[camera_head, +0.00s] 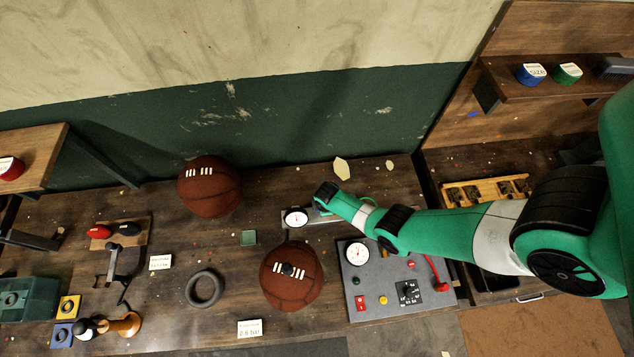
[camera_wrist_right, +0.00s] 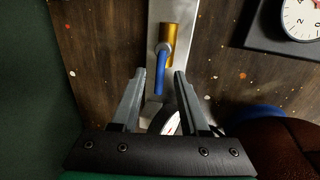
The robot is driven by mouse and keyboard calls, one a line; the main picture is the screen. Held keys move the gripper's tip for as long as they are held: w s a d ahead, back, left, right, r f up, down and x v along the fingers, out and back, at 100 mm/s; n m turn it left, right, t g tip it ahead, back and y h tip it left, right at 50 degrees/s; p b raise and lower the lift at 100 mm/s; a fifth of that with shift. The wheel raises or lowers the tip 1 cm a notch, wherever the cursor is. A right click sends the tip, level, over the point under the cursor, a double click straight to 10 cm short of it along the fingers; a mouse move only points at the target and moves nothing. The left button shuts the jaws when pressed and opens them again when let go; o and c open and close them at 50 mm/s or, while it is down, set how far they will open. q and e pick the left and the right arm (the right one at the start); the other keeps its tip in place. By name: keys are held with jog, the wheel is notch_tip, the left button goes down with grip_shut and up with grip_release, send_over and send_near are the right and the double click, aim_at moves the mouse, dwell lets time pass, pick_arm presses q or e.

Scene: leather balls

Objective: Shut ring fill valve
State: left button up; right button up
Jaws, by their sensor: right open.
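A brass valve (camera_wrist_right: 172,42) with a blue lever handle (camera_wrist_right: 161,75) is mounted on a pale metal plate (camera_wrist_right: 158,12) in the right wrist view. The lever hangs from the fitting, pointing down the picture toward my gripper. My right gripper (camera_wrist_right: 160,88) is open, with one finger on each side of the lever's lower end; contact is not visible. In the head view my right arm reaches over the back of the bench, and its wrist (camera_head: 328,194) hides the valve. A round gauge (camera_head: 296,217) sits left of the wrist. A grey rubber ring (camera_head: 204,289) lies on the bench.
A brown ball (camera_head: 291,290) stands in front of the plate, and another ball (camera_head: 209,187) at back left. A grey control panel (camera_head: 385,300) with a dial gauge (camera_head: 357,253) and red lever (camera_head: 441,281) is to the right. Bare bench lies around the ring.

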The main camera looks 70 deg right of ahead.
jog(key=shift+f, duration=0.1)
grip_shut()
jog(key=shift+w+m, duration=0.1)
jog(key=shift+m, duration=0.2)
dwell(0.4)
jog(key=m, duration=0.2)
jog(key=d+m, duration=0.1)
jog(key=shift+w+m+g, duration=0.25)
jog(key=shift+m+g, duration=0.05)
jog(key=shift+g, duration=0.1)
jog(key=m, duration=0.2)
jog(key=d+m+b, duration=0.1)
jog(key=m, duration=0.1)
jog(key=shift+d+f+m+g, duration=0.1)
jog(key=shift+m+g, duration=0.2)
jog(key=shift+g, duration=0.1)
jog(key=m+b, duration=0.1)
jog(key=m, duration=0.1)
jog(key=d+m, duration=0.1)
jog(key=m, duration=0.1)
jog(key=shift+s+d+g+b, duration=0.1)
jog(key=shift+g+b, duration=0.25)
jog(key=shift+g, duration=0.05)
jog(key=m, duration=0.1)
jog(key=m+b, duration=0.1)
jog(key=m, duration=0.1)
jog(key=s+m+y, duration=0.1)
jog(key=m, duration=0.1)
jog(key=shift+d+g, duration=0.3)
jog(key=shift+d, duration=0.1)
